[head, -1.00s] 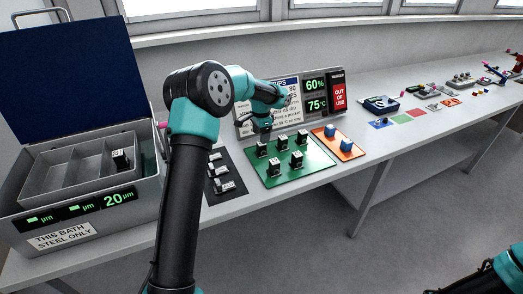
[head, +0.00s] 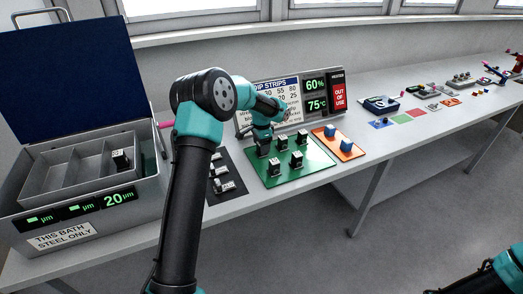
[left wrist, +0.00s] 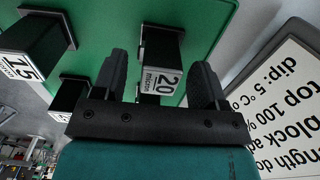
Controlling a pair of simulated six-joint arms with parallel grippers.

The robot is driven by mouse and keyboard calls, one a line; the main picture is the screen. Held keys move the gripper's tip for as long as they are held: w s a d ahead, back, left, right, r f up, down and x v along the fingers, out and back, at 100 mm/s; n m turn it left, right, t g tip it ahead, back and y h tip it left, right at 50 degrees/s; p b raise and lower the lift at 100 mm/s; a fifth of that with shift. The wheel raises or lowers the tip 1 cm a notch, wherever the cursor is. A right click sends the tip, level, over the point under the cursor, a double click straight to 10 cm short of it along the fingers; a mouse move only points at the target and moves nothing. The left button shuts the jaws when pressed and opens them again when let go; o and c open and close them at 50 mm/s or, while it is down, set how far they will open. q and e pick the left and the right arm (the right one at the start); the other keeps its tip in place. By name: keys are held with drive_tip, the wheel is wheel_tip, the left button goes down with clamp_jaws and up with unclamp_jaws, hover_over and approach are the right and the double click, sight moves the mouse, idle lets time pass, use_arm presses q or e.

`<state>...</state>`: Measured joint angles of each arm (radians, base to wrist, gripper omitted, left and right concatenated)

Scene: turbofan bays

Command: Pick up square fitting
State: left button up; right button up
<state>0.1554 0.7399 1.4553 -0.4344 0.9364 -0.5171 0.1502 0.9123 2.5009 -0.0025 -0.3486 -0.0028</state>
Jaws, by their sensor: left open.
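Several black square-sided fittings with white labels stand on a green board (head: 311,172), such as one at its front left (head: 274,167). My left gripper (head: 263,142) is low over the board's back left corner, at a fitting there. In the left wrist view, my left gripper (left wrist: 160,60) is open, with a fitting marked "20 micron" (left wrist: 161,79) between its fingers. I see gaps beside the fitting, so it is not clamped. Another fitting marked "15" (left wrist: 30,50) stands to the left. My right gripper is out of view.
An open bath box (head: 75,215) at left holds one block (head: 120,159) in a compartment. An orange plate (head: 350,151) with blue blocks is right of the green board. A sign panel (head: 335,100) stands behind.

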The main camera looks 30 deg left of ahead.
use_arm(q)
drive_tip(key=c, duration=1.1)
